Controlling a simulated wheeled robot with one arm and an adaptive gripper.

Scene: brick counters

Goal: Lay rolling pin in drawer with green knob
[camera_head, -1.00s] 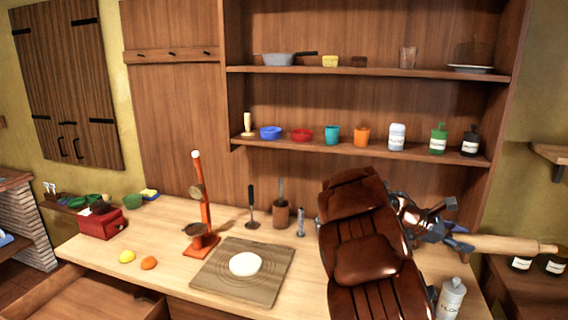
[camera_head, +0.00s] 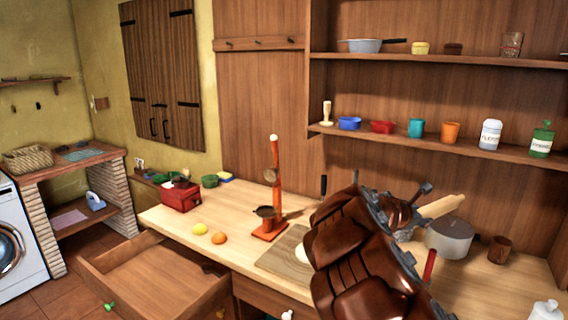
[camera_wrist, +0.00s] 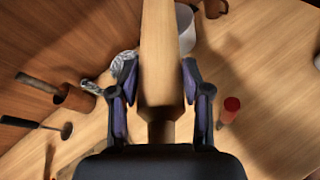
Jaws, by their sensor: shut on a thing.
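The wooden rolling pin (camera_head: 441,206) is in my gripper (camera_head: 412,212), held above the back right of the counter. In the wrist view the pin (camera_wrist: 160,50) runs away from me between the two fingers (camera_wrist: 160,95), which are shut on it. Its near handle shows between the fingers. The drawer (camera_head: 160,275) stands pulled open at the lower left of the head view. A green knob (camera_head: 110,307) shows at its front. The part of the drawer interior that I see looks largely empty, with a small dark thing at its right end.
The wooden counter (camera_head: 190,222) holds a red box (camera_head: 181,196), a lemon (camera_head: 200,229), an orange (camera_head: 219,238), an orange-red stand (camera_head: 275,190) and a grey pot (camera_head: 450,238). My brown arm hides part of the counter. Shelves (camera_head: 440,60) hang behind.

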